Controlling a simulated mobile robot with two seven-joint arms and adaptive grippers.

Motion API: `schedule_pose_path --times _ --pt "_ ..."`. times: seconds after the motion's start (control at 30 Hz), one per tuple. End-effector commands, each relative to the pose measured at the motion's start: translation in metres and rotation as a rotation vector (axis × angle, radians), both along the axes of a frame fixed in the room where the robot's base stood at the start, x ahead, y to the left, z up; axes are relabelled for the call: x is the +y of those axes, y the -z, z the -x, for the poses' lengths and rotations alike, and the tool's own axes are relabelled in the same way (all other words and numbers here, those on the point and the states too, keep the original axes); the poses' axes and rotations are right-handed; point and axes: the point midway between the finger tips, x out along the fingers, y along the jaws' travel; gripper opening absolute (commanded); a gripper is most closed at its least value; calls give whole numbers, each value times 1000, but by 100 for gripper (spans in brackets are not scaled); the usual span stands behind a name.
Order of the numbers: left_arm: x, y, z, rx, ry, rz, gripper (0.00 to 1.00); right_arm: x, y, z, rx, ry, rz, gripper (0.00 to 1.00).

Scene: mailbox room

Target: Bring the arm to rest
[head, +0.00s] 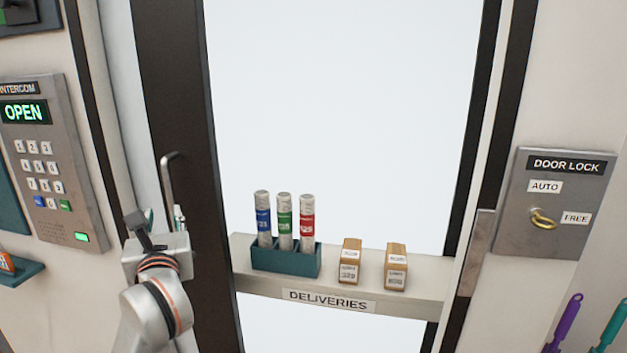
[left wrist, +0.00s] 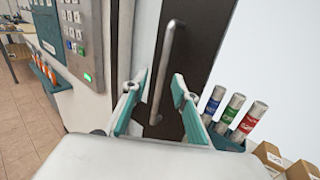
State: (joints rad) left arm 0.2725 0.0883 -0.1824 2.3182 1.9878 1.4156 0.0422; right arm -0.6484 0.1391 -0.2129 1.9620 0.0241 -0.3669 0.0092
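My left gripper (head: 164,218) is in front of the dark door frame at the left of the head view, partly hidden by its own wrist. In the left wrist view the same gripper (left wrist: 157,88) is open, its two teal-padded fingers apart with nothing held. The grey bar door handle (head: 166,190) stands upright beyond the fingers. In the left wrist view the handle (left wrist: 168,62) shows between the fingers; whether it touches them I cannot tell. My right gripper is in neither view.
An intercom panel (head: 61,130) reading OPEN is on the left wall. A deliveries shelf (head: 415,300) holds a teal rack (head: 285,261) with blue, green and red tubes, and two small boxes (head: 350,262). A door lock panel (head: 560,185) with a yellow key is at right.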

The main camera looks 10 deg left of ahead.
Motion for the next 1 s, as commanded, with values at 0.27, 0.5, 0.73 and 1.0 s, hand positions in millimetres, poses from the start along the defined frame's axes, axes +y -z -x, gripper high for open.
schedule_pose_path --times 0.27,0.5,0.73,1.0 --pt "18 11 39 80 -238 -673 28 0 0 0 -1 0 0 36" --pt "-69 66 55 232 -232 -1546 28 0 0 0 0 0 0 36" --pt "-156 197 74 355 2 -2256 28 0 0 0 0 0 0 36" --pt "-193 366 139 430 402 -2868 28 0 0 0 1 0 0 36"
